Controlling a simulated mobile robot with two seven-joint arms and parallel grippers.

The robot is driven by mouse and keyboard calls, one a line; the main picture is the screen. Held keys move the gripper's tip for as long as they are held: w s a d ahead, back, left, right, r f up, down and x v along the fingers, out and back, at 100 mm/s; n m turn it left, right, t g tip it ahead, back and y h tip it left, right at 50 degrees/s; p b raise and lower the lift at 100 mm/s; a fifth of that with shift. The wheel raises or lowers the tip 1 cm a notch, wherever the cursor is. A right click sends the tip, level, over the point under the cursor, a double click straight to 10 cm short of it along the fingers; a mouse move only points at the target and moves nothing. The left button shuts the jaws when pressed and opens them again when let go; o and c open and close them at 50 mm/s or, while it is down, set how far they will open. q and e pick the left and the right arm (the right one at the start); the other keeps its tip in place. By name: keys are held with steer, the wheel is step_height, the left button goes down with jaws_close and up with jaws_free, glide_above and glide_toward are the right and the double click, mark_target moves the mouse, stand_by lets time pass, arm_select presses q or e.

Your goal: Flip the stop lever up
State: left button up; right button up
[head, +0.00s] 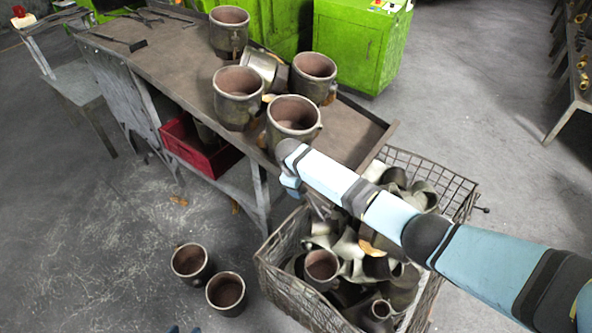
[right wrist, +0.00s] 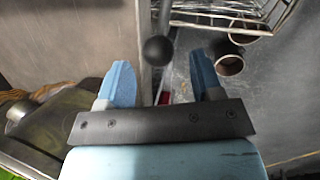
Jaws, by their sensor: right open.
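A black ball knob (right wrist: 157,50), which looks like the end of the stop lever, shows in the right wrist view, with a thin rod (right wrist: 165,16) running from it toward the top of the picture. It lies between the two blue fingers of my right gripper (right wrist: 159,66), with clear space on both sides. Whether it is level with the fingertips or beyond them I cannot tell. In the head view my right gripper (head: 290,182) is at the near corner of the workbench (head: 352,133), and the knob is hidden there.
Several metal cups, one at the bench's near edge (head: 293,119), stand close to my gripper. A wire basket (head: 283,288) full of metal parts stands below my right arm. A red crate (head: 190,147) is under the bench. Two cups (head: 226,292) are on the floor.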

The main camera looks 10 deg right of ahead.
steer(key=v, duration=0.8)
steer(key=shift+r, duration=0.25)
steer(key=s+a+f+m+t+y+p, duration=0.1)
steer(key=s+a+f+t+y+p, duration=0.2)
steer(key=s, duration=0.6)
steer(key=s+f+m+t+y+p, duration=0.1)
steer(key=s+f+m+y+p, duration=0.15)
steer(key=s+f, duration=0.45)
steer(key=s+d+r+m+t+p, duration=0.1)
steer(key=s+d+r+t, duration=0.1)
steer(key=s, duration=0.4)
steer(key=s+d+r+m+t+p, duration=0.1)
steer(key=s+d+r+p, duration=0.1)
steer(key=s+d+r, duration=0.2)
steer(key=s+d+r+m+t+p, duration=0.1)
steer(key=s+r, duration=0.4)
steer(key=s, duration=0.5)
steer(key=shift+s+d+r+t+p, duration=0.25)
steer(key=shift+d+t+p, duration=0.25)
steer(key=shift+d+t, duration=0.45)
steer(key=shift+d+m, duration=0.15)
steer(key=shift+m, duration=0.1)
